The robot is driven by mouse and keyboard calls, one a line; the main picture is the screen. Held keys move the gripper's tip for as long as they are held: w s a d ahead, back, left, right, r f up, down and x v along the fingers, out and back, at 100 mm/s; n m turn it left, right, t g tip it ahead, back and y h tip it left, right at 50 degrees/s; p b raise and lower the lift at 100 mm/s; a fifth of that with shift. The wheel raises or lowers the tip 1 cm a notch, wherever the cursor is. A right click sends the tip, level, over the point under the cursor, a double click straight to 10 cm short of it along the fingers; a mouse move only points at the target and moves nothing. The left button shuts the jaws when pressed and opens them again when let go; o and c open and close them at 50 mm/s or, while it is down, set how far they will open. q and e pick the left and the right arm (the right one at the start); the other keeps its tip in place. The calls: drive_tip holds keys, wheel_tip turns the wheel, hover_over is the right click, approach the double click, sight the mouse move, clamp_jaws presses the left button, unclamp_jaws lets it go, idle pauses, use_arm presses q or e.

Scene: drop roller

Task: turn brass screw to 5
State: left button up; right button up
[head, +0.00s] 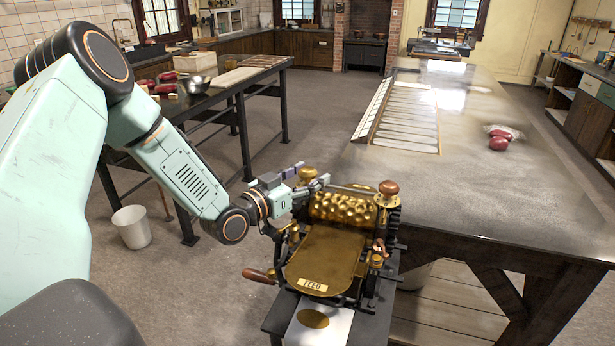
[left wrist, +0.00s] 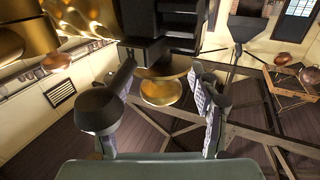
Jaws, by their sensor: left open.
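The drop roller (head: 340,225) is a brass and black machine with a dimpled brass roller and a feed plate (head: 322,258) marked FEED. A brass screw (head: 308,172) stands at its far left corner, partly hidden by my left gripper (head: 318,182). A second brass screw with a copper-coloured top (head: 388,192) stands at the right end. My left gripper is open at the left screw. In the left wrist view, a round brass piece (left wrist: 160,92) shows between the two spread fingers, with gaps on both sides. No scale number is readable. My right gripper is not in view.
A crank with a wooden handle (head: 259,275) sticks out at the machine's left front. A large stone-topped table (head: 480,190) stands close on the right. A dark bench (head: 225,80) with bowls and red items is behind left. A white bucket (head: 132,227) stands on open floor.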

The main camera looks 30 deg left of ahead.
sight(307, 168)
use_arm(q)
drive_tip(key=shift+r, duration=5.05)
drive_tip(key=shift+o, duration=0.2)
drive_tip(key=shift+f, duration=0.1)
